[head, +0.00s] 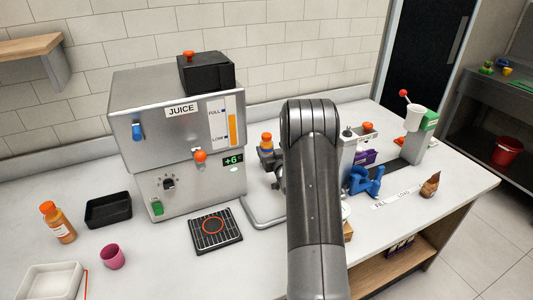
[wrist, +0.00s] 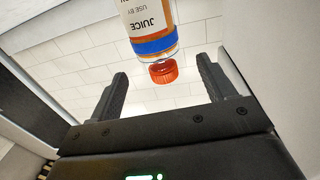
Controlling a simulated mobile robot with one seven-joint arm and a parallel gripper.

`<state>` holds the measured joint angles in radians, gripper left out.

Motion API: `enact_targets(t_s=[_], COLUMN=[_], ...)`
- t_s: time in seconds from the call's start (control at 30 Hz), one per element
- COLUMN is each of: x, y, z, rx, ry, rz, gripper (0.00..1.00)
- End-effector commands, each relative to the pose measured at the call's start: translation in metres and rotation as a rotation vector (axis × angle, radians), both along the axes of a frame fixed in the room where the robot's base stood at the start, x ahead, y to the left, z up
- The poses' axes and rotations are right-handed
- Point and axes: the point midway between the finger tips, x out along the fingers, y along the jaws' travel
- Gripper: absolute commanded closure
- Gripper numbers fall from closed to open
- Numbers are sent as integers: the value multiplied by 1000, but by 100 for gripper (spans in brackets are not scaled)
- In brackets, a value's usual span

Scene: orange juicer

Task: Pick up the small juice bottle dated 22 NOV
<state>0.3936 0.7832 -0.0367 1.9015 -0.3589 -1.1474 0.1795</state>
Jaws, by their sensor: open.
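A small juice bottle (wrist: 148,22) with an orange cap (wrist: 163,72) and a blue band shows upside down in the wrist view. Its label reads JUICE and USE BY; no date is readable there. My gripper (wrist: 162,72) is open, with one finger on each side of the cap and visible gaps to both. In the head view an orange-capped bottle (head: 267,141) stands just left of my arm, beside dark gripper parts that partly hide it. Another orange-capped bottle (head: 62,225) stands at the left of the counter; its date is too small to read.
The steel juice machine (head: 180,150) stands left of my arm, with a black drip tray (head: 215,231) before it. A black tray (head: 108,210), pink cup (head: 112,256) and white tray (head: 50,282) are at left. A blue item (head: 365,181) is at right.

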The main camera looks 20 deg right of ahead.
Motion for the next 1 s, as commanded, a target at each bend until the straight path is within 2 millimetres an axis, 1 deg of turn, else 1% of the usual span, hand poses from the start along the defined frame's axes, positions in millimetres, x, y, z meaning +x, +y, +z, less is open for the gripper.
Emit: enact_targets(t_s=[0.03,0.1,0.2,0.47,0.7,0.83,1.0], x=[0,0,16,33,65,74,75], y=[0,0,-1,-3,-6,-7,-7], z=[-11,-22,-18,-18,-18,-18,-18], rx=[1,1,-1,-1,0,0,0], ry=[3,2,-2,-1,-1,0,0], rz=[0,0,1,1,1,0,0], gripper=[24,24,24,24,24,24,24])
